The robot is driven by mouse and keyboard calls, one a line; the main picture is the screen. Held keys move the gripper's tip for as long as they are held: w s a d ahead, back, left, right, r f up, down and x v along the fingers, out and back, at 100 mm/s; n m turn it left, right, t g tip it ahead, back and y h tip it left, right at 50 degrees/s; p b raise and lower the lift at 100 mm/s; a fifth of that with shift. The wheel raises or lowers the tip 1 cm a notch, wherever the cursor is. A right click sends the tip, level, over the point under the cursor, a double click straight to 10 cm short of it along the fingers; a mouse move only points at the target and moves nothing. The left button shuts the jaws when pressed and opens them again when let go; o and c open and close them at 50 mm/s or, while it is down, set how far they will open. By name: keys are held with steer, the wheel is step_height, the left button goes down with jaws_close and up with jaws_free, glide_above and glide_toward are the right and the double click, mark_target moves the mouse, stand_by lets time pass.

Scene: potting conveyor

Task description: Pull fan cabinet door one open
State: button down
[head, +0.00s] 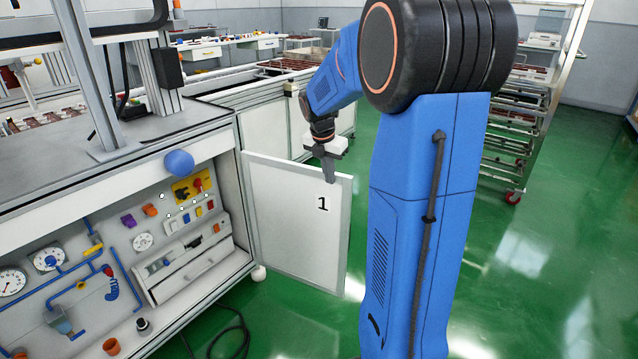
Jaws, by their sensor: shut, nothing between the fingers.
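The fan cabinet door one (290,225) is a white panel with a light metal frame and a black "1". It stands swung out from the right corner of the cabinet (215,155), its inside bay exposed to the left. My gripper (328,178) points down at the door's top edge near its free right end. Its fingers are shut with nothing held and overlap the door's upper edge in the picture. I cannot tell whether they touch the door or which side of it they are on.
The open bay holds gauges (48,258), blue pipes (85,275), a yellow switch plate (190,187) and a drawer-like white box (195,262). A black cable (225,335) lies on the green floor. A wheeled rack (520,125) stands at the back right. The floor at right is clear.

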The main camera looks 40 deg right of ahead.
steer(key=shift+w+d, duration=0.45)
steer(key=shift+d, duration=0.4)
steer(key=shift+w+d, duration=0.4)
steer(key=shift+d, duration=0.4)
